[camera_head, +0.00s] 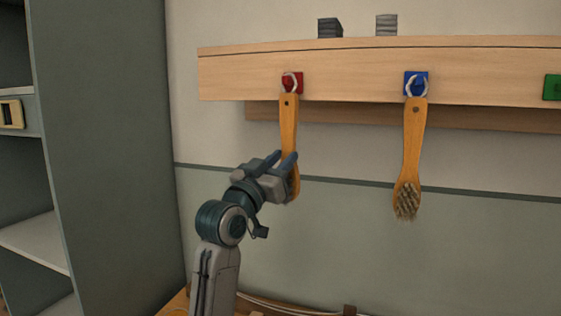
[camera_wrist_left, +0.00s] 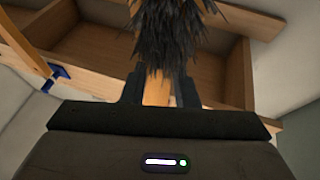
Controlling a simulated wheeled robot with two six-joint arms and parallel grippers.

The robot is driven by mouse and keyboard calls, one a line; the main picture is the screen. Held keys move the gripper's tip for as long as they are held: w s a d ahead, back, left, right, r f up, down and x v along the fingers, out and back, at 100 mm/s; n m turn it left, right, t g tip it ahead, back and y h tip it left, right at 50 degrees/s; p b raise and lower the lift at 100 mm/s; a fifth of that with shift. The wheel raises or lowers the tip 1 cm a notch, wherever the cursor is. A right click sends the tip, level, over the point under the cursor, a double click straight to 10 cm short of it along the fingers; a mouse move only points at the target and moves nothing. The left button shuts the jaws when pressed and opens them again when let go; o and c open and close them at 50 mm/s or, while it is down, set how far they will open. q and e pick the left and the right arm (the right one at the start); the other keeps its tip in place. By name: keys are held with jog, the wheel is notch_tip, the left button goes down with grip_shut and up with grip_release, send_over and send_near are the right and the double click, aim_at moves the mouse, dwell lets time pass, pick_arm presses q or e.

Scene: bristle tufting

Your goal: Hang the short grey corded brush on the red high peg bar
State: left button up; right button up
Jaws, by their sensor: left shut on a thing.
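The brush (camera_head: 288,125) with a wooden handle hangs upright below the red peg plate (camera_head: 299,78) on the wooden bar. Its pale cord loop lies over the red plate and appears to be around the peg, though the peg itself is too small to tell. My left gripper (camera_head: 287,160) is shut on the lower handle. The gripper hides the brush's lower end in the head view. Dark grey bristles (camera_wrist_left: 170,40) show close up in the left wrist view, beyond the fingers (camera_wrist_left: 160,90). My right gripper is not in view.
A second brush (camera_head: 413,135) hangs by its loop at the blue plate (camera_head: 424,79), to the right. A green plate (camera_head: 552,88) is at the right edge. Two small stacks, dark (camera_head: 330,28) and grey (camera_head: 386,25), stand on the shelf top. A tall cabinet (camera_head: 100,150) stands left.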

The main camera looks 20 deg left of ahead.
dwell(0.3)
pick_arm(q)
jog(key=o, duration=1)
jog(key=shift+o, duration=0.4)
jog(key=shift+v, duration=3.5)
